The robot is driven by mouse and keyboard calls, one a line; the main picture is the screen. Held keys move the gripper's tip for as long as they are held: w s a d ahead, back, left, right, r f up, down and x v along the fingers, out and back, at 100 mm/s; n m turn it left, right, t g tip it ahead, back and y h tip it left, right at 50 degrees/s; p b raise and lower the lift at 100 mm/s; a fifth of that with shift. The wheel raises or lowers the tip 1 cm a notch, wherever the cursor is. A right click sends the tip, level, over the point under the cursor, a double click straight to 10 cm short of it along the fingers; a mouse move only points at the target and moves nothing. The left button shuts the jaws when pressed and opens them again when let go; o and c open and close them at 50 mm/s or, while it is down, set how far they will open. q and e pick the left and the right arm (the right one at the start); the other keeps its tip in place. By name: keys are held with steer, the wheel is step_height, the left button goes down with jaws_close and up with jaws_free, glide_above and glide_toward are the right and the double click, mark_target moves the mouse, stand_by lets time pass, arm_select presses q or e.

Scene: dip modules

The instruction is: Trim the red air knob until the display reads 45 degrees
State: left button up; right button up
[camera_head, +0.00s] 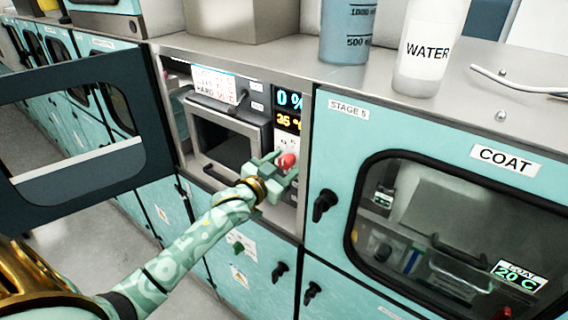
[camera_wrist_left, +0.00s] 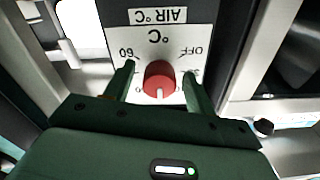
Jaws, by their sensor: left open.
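The red air knob (camera_head: 287,161) sits on the oven's light control panel, below the display (camera_head: 288,120). The display shows a blue "0 %" line and a yellow line that looks like 35 degrees. My left gripper (camera_head: 279,164) is at the knob. In the left wrist view, the two fingers of the left gripper (camera_wrist_left: 158,72) are open, one on each side of the red knob (camera_wrist_left: 160,78). Whether either finger touches it cannot be told. The dial (camera_wrist_left: 160,42) is labelled "AIR °C", with "60" and "OFF" marks. My right gripper is not in view.
A dark door (camera_head: 85,185) with a window stands swung open at left. The oven drawer (camera_head: 228,143) is beside the panel. The "COAT" cabinet (camera_head: 440,135) is at right. A blue beaker (camera_head: 347,35) and a "WATER" bottle (camera_head: 425,50) stand on the top.

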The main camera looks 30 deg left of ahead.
arm_select(q)
steer(key=c, duration=1)
steer(key=shift+o, duration=0.2)
steer(key=shift+m, duration=0.3)
steer(key=m+p, duration=0.1)
steer(key=m, duration=0.1)
steer(key=shift+r+m, duration=0.1)
steer(key=shift+m, duration=0.3)
steer(key=m+p, duration=0.1)
steer(key=m, duration=0.2)
steer(key=shift+m, duration=0.3)
steer(key=m, duration=0.8)
steer(key=shift+m, duration=0.4)
